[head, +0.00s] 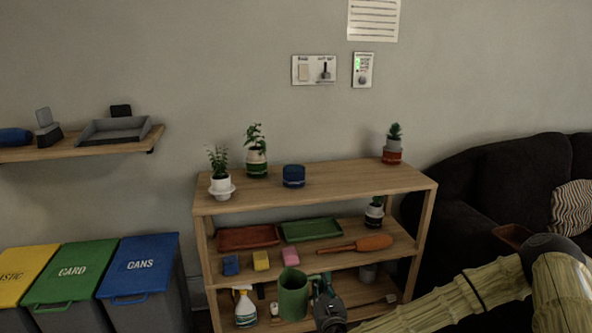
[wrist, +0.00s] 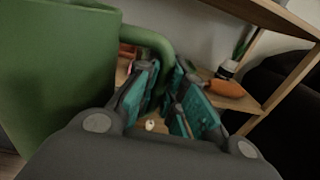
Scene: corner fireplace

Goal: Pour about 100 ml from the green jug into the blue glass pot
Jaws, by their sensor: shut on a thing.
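The green jug (head: 293,293) is held upright in front of the shelf unit's lower part. It fills the left of the wrist view (wrist: 50,75), with its handle (wrist: 150,38) reaching in between my fingers. My gripper (head: 320,284) is shut on that handle, at the jug's right side. The inside of the jug and its liquid level cannot be seen. The small dark blue glass pot (head: 293,177) stands on the top board, above and behind the jug. My gripper is well apart from the pot.
The wooden shelf unit's top board (head: 350,182) also holds a white potted plant (head: 221,184), a green-banded plant (head: 257,168) and a red-potted plant (head: 392,153). A dark sofa (head: 480,190) stands at right, bins (head: 140,265) at left.

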